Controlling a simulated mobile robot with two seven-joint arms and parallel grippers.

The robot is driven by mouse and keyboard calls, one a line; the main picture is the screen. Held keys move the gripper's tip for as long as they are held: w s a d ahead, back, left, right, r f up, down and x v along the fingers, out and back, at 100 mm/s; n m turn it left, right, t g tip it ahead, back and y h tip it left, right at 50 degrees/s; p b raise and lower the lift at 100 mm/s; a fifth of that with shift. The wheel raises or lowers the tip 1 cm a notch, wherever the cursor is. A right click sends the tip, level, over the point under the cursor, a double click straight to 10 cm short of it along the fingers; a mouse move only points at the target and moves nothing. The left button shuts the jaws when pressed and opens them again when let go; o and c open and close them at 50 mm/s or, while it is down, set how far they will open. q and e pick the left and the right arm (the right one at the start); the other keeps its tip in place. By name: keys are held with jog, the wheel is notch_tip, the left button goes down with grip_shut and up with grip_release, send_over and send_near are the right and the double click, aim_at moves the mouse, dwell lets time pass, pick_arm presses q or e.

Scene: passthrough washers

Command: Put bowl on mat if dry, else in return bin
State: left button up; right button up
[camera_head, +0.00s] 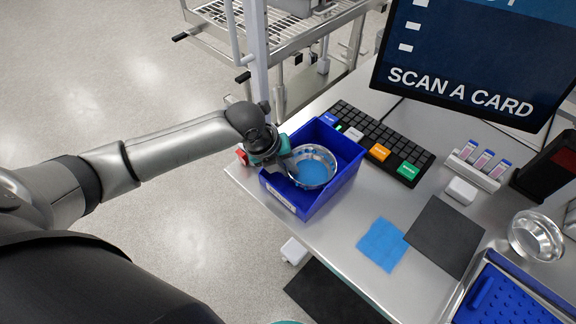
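A shiny metal bowl (331,160) is in the blue open bin (318,205) at the table's left edge. The inside of the bowl looks light blue; I cannot tell whether this is water or colour. My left gripper (290,167) reaches over the bin's left wall and is at the bowl's left rim. Its fingers are small and partly hidden, so their grip on the rim is unclear. A dark grey mat (445,237) lies flat and bare on the metal table. My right gripper is not in view.
A light blue cloth (382,244) lies beside the mat. A second metal bowl (536,238) and a blue pegged tray (505,298) are at the right. A keyboard (375,140), a monitor (465,60) and a vial rack (475,170) stand behind.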

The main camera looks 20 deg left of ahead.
pick_arm(q)
jog(key=o, duration=0.3)
jog(key=shift+a+r, duration=0.1)
jog(key=shift+r, duration=0.5)
jog(key=p+v, duration=0.1)
jog(key=v, duration=1)
jog(key=shift+s+p, duration=0.1)
jog(key=shift+p, duration=0.2)
